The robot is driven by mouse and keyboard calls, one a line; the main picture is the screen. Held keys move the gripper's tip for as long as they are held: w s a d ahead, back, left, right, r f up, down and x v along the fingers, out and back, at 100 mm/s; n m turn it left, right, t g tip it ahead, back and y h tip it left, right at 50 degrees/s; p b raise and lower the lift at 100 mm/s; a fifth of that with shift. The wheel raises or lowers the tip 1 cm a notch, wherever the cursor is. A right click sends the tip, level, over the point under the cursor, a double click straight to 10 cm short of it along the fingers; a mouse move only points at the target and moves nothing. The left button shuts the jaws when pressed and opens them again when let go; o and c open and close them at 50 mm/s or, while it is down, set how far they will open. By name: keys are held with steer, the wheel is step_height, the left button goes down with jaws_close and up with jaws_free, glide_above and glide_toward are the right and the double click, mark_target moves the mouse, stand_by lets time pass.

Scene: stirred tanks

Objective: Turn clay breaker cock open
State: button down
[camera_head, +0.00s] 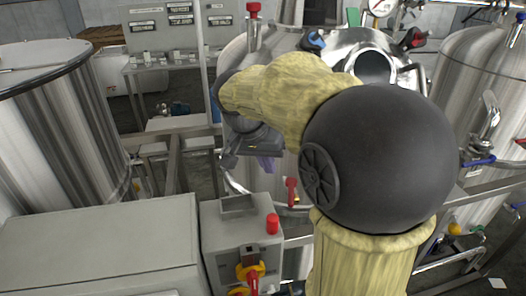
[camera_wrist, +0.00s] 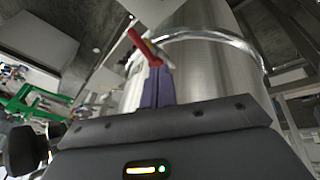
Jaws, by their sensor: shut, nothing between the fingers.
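A small cock with a red handle (camera_head: 291,186) is on the lower front of the middle steel tank (camera_head: 236,60). My gripper (camera_head: 266,164), with purple fingers, is just left of and above the handle in the head view. In the wrist view the shut fingers (camera_wrist: 158,88) point at the red handle (camera_wrist: 145,45), which slants across just past their tips. Whether they touch it I cannot tell.
A grey control box (camera_head: 240,240) with a red button and a red-yellow switch stands below. A large grey cabinet (camera_head: 100,250) is at the lower left. Steel tanks stand left and right.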

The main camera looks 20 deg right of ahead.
steer(key=s+a+r+n+t, duration=0.1)
steer(key=s+a+r, duration=0.2)
steer(key=r, duration=0.4)
steer(key=shift+s+r, duration=0.35)
steer(key=shift+s, duration=0.5)
